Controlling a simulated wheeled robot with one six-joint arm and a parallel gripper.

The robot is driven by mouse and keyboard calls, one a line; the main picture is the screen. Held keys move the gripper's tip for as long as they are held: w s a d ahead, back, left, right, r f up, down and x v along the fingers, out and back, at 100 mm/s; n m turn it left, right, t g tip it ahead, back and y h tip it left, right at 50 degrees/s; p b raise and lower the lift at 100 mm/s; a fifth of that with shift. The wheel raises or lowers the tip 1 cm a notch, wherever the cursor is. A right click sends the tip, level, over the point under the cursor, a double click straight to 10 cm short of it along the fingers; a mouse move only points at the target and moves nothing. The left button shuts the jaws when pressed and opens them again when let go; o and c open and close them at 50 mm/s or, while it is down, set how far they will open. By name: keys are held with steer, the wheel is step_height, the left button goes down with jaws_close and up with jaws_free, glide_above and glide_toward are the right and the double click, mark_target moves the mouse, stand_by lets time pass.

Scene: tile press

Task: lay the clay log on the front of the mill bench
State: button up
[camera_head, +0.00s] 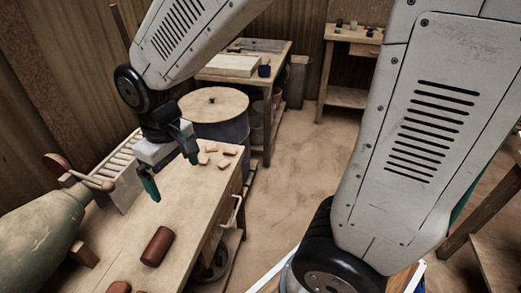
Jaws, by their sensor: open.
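A reddish-brown clay log (157,246) lies on its side on a pale wooden bench top (193,212) at the lower left. A second reddish-brown piece (118,287) is cut off by the bottom edge of the picture. A green mill-like body (45,232) with a wooden handle stands at the left beside this bench. My gripper (171,173) is open and empty, pointing down above the bench, farther back than the clay log and apart from it.
Several small pinkish clay pieces (225,163) lie at the bench's far end. A round-lidded drum (214,103) stands just behind. A side table (232,66) and a shelf bench (352,35) stand at the back. The brown floor (295,165) at centre is clear.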

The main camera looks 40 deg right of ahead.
steer(key=s+d+r+m, duration=0.2)
steer(key=s+d+r, duration=0.2)
steer(key=s, duration=0.4)
steer(key=s+d+r+m, duration=0.2)
steer(key=s+d+r, duration=0.3)
steer(key=s+d, duration=0.2)
steer(key=shift+s+r+t, duration=0.2)
steer(key=shift+s+t, duration=0.1)
steer(key=shift+s, duration=0.15)
